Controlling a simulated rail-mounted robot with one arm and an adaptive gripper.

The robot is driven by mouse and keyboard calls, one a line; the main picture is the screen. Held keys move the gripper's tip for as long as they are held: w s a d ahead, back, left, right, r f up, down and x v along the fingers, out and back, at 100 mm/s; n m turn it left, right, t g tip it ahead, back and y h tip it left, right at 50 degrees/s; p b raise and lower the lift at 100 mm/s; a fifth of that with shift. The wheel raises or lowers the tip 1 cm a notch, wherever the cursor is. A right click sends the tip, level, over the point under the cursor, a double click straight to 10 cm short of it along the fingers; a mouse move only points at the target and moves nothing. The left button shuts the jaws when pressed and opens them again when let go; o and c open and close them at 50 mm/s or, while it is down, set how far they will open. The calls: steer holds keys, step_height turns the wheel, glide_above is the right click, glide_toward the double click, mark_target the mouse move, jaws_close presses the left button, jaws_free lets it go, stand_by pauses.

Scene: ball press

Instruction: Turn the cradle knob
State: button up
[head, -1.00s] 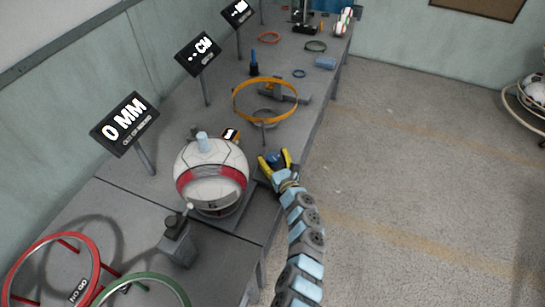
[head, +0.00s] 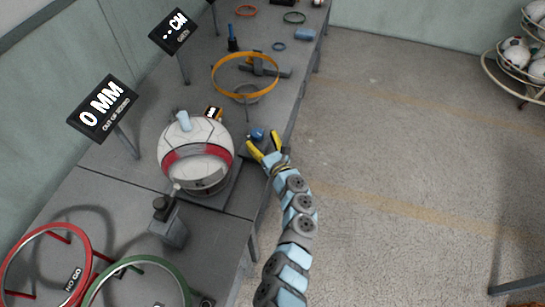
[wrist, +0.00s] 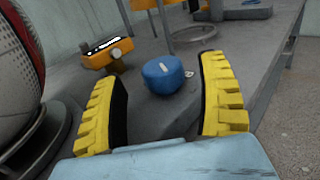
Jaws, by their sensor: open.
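A blue knob (wrist: 163,75) with a small white mark sits on a grey block on the bench; in the head view it is small (head: 257,134), to the right of the ball. My gripper (wrist: 165,103), with yellow ridged fingers, is open. In the wrist view the knob lies between and a little beyond the two fingers, apart from both. In the head view my gripper (head: 264,148) is just in front of the knob. The white ball with a red band (head: 196,157) rests in its cradle left of the gripper, and its edge shows at left in the wrist view.
A small orange-and-black display (wrist: 106,50) stands behind the knob. An orange ring (head: 245,90) on a stand is farther back. A "0 MM" sign (head: 102,107) stands left. A grey post (head: 168,222) is in front of the ball. Open floor lies right.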

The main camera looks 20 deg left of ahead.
steer(key=v, duration=0.8)
stand_by(0.5)
